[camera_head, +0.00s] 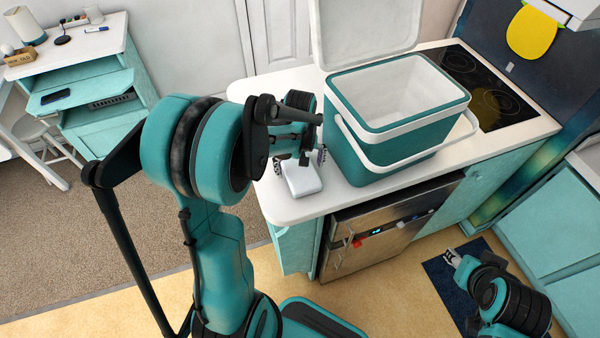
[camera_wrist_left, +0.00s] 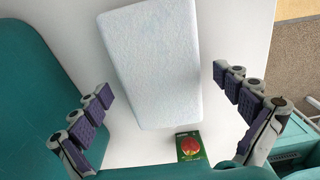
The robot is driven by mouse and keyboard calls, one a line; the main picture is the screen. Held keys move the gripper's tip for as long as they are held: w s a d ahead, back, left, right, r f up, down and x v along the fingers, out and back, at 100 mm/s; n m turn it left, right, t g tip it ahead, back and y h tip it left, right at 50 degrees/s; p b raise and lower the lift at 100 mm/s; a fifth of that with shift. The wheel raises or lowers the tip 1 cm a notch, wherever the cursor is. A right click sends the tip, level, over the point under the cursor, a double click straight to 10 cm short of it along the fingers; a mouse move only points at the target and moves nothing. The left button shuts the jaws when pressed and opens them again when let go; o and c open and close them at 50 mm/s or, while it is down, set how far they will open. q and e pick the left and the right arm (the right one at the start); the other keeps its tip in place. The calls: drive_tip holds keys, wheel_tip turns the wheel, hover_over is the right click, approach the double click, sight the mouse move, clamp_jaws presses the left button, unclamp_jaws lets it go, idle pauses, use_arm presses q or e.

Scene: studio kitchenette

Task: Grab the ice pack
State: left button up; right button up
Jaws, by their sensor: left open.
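The ice pack (camera_head: 303,179) is a pale white slab lying on the white counter, left of the teal cooler (camera_head: 358,165). In the left wrist view the ice pack (camera_wrist_left: 150,60) lies between the spread fingers. My left gripper (camera_head: 301,160) is open above the ice pack, with one finger to each side and visible gaps; the gripper also shows in the left wrist view (camera_wrist_left: 163,84). My right gripper (camera_head: 455,257) is low at the right, away from the counter; its finger opening is unclear.
The cooler stands open and looks empty, its lid (camera_head: 365,30) raised behind. A small green box with a red picture (camera_wrist_left: 189,145) is near the ice pack. A black cooktop (camera_head: 480,85) is at the back right. The counter's front left corner is clear.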

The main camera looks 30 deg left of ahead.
use_arm(q)
drive_tip(key=c, duration=1.6)
drive_tip(key=shift+r, duration=0.1)
